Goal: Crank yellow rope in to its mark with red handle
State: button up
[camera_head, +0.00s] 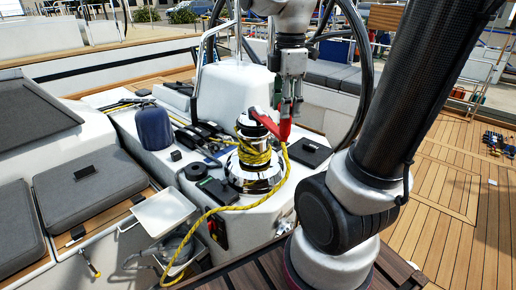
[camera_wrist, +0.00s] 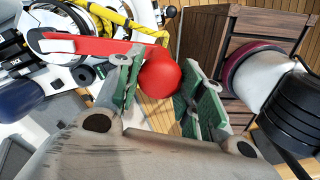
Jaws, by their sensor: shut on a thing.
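The red handle (camera_head: 264,122) sits on top of the chrome winch (camera_head: 247,178), its arm reaching right to an upright red grip. My gripper (camera_head: 288,112) points down over that grip and is shut on it. In the wrist view the round red knob of the grip (camera_wrist: 160,77) lies between the green-padded fingers. The red arm (camera_wrist: 95,47) runs left from it. The yellow rope (camera_head: 254,152) is wrapped around the winch drum and its tail runs down to the left across the white console. I cannot make out a mark on the rope.
A blue bag-like object (camera_head: 154,127) and a black box (camera_head: 309,152) stand on the console near the winch. A large black steering wheel (camera_head: 363,75) rises behind my gripper. A white tray (camera_head: 161,212) is at the left. Wooden deck is open at the right.

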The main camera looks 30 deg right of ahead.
jog(key=shift+w+a+m, duration=0.2)
jog(key=shift+a+m, duration=0.4)
jog(key=shift+a, duration=0.4)
jog(key=shift+w+a+m, duration=0.15)
jog(key=shift+a+m, duration=0.45)
jog(key=shift+a, duration=0.4)
jog(key=shift+w+a+m, duration=0.25)
jog(key=shift+a+m, duration=0.15)
jog(key=shift+a, duration=0.25)
jog(key=shift+w+a+m, duration=0.3)
jog(key=shift+a+m, duration=0.1)
jog(key=shift+a, duration=0.3)
jog(key=shift+w+a+m, duration=0.25)
jog(key=shift+a+m, duration=0.15)
jog(key=shift+a, duration=0.25)
jog(key=shift+w+a+m, duration=0.6)
jog(key=shift+a+m, duration=0.05)
jog(key=shift+a, duration=0.25)
jog(key=shift+w+a+m, duration=0.6)
jog(key=shift+a+m, duration=0.05)
jog(key=shift+a, duration=0.2)
